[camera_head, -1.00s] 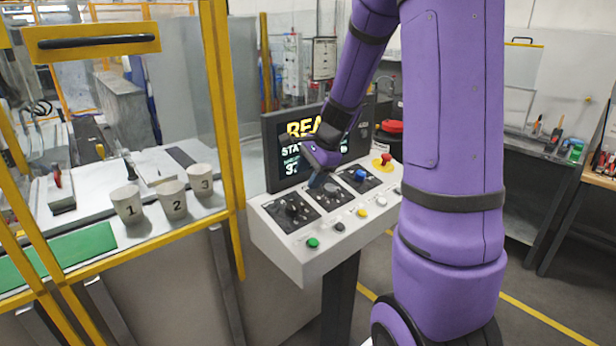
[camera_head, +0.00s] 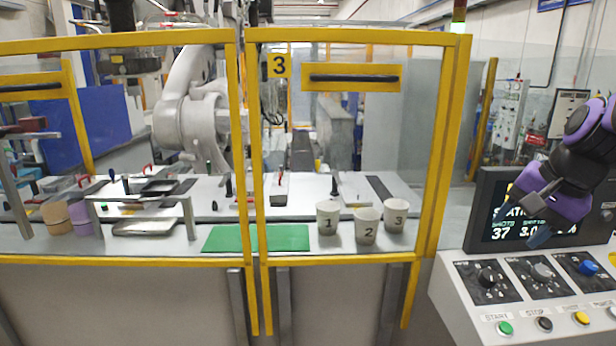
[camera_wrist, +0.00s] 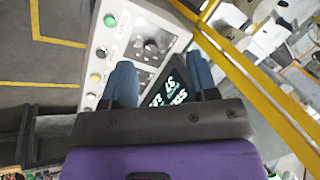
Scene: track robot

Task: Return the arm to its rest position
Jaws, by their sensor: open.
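My gripper (camera_head: 534,222) is at the right of the head view, at the end of my purple arm. It is above the control console (camera_head: 446,289) and in front of its dark screen (camera_head: 480,219), part of which it hides. In the wrist view its two blue-grey fingers (camera_wrist: 163,84) stand apart with nothing between them. The console's knobs and buttons, such as the green start button (camera_head: 504,328), lie below the gripper, which looks clear of them. The rest of my arm runs out of the right edge of the head view.
A yellow-framed guard (camera_head: 438,140) with clear panels stands left of the console. Behind it are numbered cups (camera_head: 327,217), a green mat (camera_head: 222,238) and a white robot arm (camera_head: 192,120). In the wrist view, open floor (camera_wrist: 40,80) with yellow lines lies beside the console.

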